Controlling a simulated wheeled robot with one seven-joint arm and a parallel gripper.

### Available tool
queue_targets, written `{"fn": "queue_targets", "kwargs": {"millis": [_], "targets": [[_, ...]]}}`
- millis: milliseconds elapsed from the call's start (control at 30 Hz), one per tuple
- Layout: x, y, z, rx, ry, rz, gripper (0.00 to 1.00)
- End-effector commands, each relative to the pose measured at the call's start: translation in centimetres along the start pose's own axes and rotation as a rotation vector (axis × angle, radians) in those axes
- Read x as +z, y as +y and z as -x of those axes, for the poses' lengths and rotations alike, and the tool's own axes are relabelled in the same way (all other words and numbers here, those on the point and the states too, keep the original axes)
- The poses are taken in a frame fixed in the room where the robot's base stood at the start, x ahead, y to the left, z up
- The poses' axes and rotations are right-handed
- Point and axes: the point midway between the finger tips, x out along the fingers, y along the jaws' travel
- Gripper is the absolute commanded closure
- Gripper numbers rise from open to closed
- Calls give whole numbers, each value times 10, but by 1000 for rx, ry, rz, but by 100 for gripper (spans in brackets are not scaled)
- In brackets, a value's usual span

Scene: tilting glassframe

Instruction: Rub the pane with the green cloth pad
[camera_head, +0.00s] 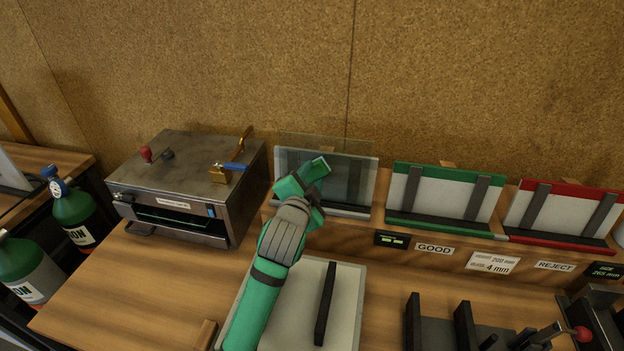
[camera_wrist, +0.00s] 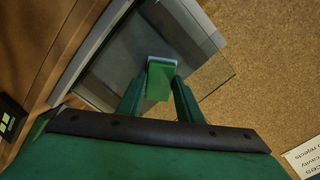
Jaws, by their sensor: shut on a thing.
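The clear glass pane (camera_head: 318,142) stands tilted in a grey-white frame (camera_head: 362,190) and sticks up above its top edge. The pane (camera_wrist: 203,48) also shows in the wrist view, with the cork wall visible through part of it. My gripper (camera_head: 303,184) is in front of the pane. In the wrist view my gripper (camera_wrist: 159,98) is shut on the green cloth pad (camera_wrist: 159,83), between its two green fingers. The pad's far end lies over the pane in that view. I cannot tell whether it touches the glass.
To the right stand a green-edged rack (camera_head: 440,195) above a GOOD label and a red-edged rack (camera_head: 562,212) above a REJECT label. A metal oven-like box (camera_head: 190,185) is at left. A pale board (camera_head: 345,300) and a dark fixture (camera_head: 470,325) are in front.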

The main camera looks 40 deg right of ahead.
Motion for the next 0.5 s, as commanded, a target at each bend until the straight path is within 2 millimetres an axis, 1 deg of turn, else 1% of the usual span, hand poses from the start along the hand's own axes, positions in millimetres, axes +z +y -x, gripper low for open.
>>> {"fn": "queue_targets", "kwargs": {"millis": [500], "targets": [[-31,23,1,2,5,-1,92]]}}
